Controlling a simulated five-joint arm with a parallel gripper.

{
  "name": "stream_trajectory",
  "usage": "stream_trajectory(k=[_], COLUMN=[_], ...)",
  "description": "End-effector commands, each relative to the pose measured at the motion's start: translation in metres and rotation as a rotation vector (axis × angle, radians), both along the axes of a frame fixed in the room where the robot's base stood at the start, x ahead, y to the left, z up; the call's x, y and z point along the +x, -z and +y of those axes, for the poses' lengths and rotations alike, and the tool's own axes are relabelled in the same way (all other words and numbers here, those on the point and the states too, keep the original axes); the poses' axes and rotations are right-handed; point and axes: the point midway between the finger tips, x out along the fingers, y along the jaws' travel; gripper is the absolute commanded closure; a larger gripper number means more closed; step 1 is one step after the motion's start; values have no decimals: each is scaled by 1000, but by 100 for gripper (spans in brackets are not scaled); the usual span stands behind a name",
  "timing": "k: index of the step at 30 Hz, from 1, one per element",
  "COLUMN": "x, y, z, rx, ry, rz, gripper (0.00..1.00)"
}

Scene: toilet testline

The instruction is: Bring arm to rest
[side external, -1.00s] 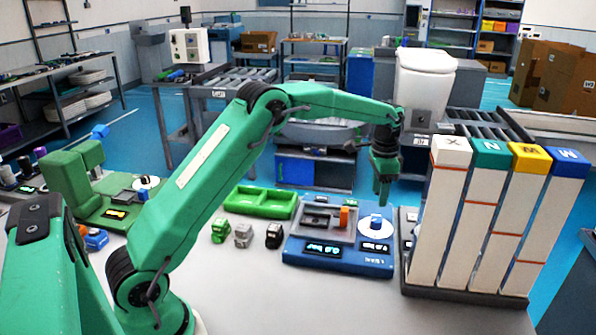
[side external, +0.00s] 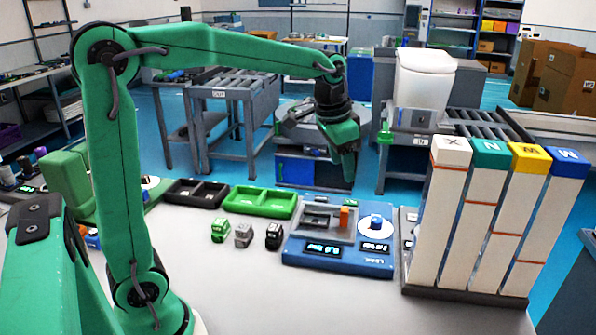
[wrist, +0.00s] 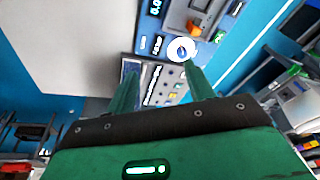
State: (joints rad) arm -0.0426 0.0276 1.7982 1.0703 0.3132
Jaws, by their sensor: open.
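My green arm is raised and bent, with my gripper (side external: 348,175) pointing down in the side view. It hangs in the air above and behind the blue test unit (side external: 335,262). In the wrist view my gripper (wrist: 158,88) shows two green fingers set apart with nothing between them. The blue test unit also shows in the wrist view (wrist: 150,30), with its white round dial (wrist: 182,50) beyond the fingertips. In the side view the dial (side external: 376,228) has a blue knob, beside an orange block (side external: 345,217).
Four tall white columns (side external: 480,215) with lettered caps stand at the right. A green tray (side external: 260,203) and a black tray (side external: 196,193) lie behind several small blocks (side external: 243,236). A white toilet (side external: 424,80) stands at the back. The front of the table is clear.

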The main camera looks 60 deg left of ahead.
Motion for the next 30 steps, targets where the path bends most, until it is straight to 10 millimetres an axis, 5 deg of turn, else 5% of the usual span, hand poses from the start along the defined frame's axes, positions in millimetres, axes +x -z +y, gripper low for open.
stream_trajectory(k=[14, 30], x=[-100, -190], y=[-11, 21], z=[-11, -18], rx=[-40, -100], ry=[-119, -235], rz=[-120, -235], gripper=[47, 47])
